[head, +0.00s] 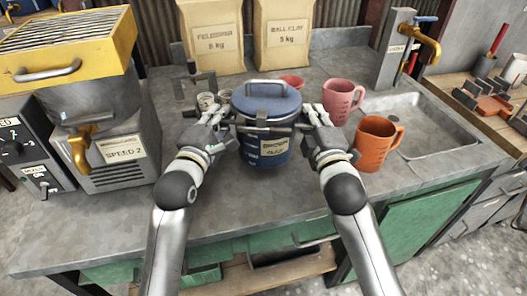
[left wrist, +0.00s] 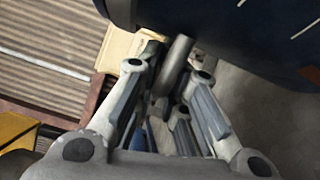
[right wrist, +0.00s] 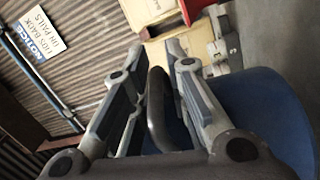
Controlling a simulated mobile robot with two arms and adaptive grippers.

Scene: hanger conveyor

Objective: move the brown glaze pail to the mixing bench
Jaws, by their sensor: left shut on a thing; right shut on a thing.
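The brown glaze pail (head: 262,148) is dark blue with a lid, a metal top handle and a cream label reading "BROWN" on its first line. It is upright over the grey bench top (head: 215,205); I cannot tell whether its base touches the bench. My left gripper (head: 224,117) is shut on a side handle of the pail, a grey bar (left wrist: 174,65) in the left wrist view. My right gripper (head: 312,117) is shut on the opposite side handle, a dark loop (right wrist: 157,105) in the right wrist view.
An orange jug (head: 376,143) and a pink jug (head: 341,101) stand close right of the pail, before a sink (head: 437,138). Paper sacks (head: 213,35) stand behind. A yellow-topped machine (head: 95,75) fills the left.

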